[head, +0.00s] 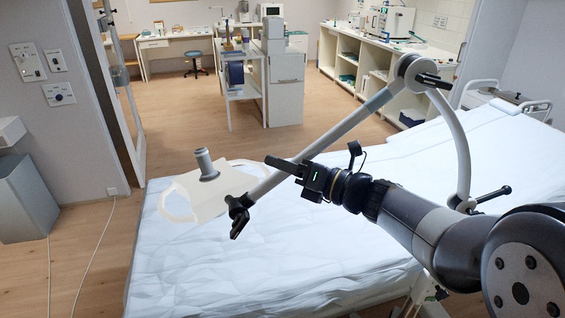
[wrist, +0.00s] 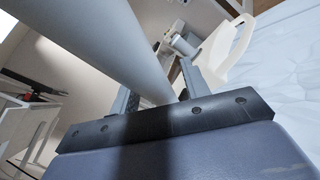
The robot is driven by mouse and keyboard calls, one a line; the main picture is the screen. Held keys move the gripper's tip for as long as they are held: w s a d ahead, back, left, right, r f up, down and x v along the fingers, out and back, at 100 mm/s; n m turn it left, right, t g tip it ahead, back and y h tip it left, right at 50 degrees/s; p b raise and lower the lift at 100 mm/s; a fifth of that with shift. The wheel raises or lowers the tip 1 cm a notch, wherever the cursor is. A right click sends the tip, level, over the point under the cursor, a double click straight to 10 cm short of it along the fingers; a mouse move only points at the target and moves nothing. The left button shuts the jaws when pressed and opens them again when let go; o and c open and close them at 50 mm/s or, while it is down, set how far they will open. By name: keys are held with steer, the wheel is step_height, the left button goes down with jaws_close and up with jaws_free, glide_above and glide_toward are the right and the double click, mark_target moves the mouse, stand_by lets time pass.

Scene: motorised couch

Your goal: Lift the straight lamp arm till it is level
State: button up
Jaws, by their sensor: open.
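The straight lamp arm (head: 333,133) is a pale tube that slopes down to the left from a round joint (head: 418,72) to the lamp head (head: 195,192). The lamp head hangs low over the couch, with white loop handles and a grey knob. My gripper (head: 280,168) is at the lower part of the tube, close to the lamp head. In the wrist view the tube (wrist: 115,45) runs between the two fingers of my gripper (wrist: 158,88), which are open on either side of it. Whether a finger touches the tube cannot be told.
The white couch (head: 290,270) lies under the lamp. A curved arm (head: 462,145) carries the round joint from a clamp with a black lever (head: 492,196) at the right. Open floor (head: 190,135) lies behind the couch, before a white cabinet (head: 283,85).

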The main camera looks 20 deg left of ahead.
steer(key=shift+a, duration=0.25)
steer(key=shift+c, duration=0.5)
jaws_close()
